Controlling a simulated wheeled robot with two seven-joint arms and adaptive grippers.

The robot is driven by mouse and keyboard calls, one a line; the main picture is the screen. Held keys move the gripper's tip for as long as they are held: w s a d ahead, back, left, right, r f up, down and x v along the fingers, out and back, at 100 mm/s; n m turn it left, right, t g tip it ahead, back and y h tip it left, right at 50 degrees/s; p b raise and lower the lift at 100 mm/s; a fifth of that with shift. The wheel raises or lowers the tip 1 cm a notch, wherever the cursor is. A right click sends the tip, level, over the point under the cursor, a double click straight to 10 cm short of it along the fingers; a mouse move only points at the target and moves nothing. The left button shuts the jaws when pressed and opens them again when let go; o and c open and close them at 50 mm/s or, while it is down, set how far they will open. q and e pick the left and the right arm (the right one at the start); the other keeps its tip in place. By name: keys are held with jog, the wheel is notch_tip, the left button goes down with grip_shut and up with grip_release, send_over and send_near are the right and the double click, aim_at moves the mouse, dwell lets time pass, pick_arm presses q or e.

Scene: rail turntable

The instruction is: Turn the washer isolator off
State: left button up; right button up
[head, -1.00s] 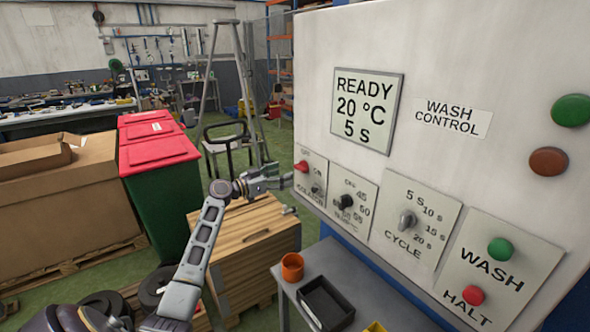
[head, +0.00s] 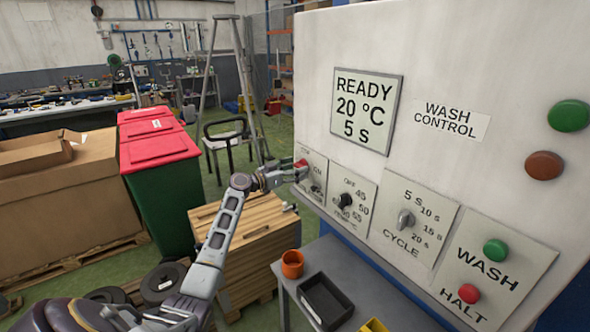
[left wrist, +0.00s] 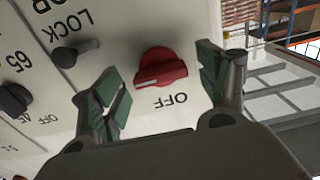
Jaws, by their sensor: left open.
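The red isolator knob (head: 300,163) sits at the left end of the wash control panel (head: 440,150), partly hidden by my gripper in the head view. In the left wrist view the red knob (left wrist: 161,70) shows whole, with the word OFF beside it, upside down. My left gripper (left wrist: 162,92) is open, its two green-padded fingers on either side of the knob and apart from it. In the head view my left gripper (head: 291,174) is at the panel's left edge, in front of the isolator plate. The right gripper is not in view.
Beside the isolator are a black temperature knob (head: 345,200) and a grey cycle knob (head: 405,219). Green WASH (head: 496,250) and red HALT (head: 469,293) buttons are further right. A grey table (head: 290,285) with an orange cup (head: 292,264) and black tray (head: 325,300) stands below.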

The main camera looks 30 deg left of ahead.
pick_arm(q)
jog(key=c, duration=0.7)
jog(key=shift+c, duration=1.4)
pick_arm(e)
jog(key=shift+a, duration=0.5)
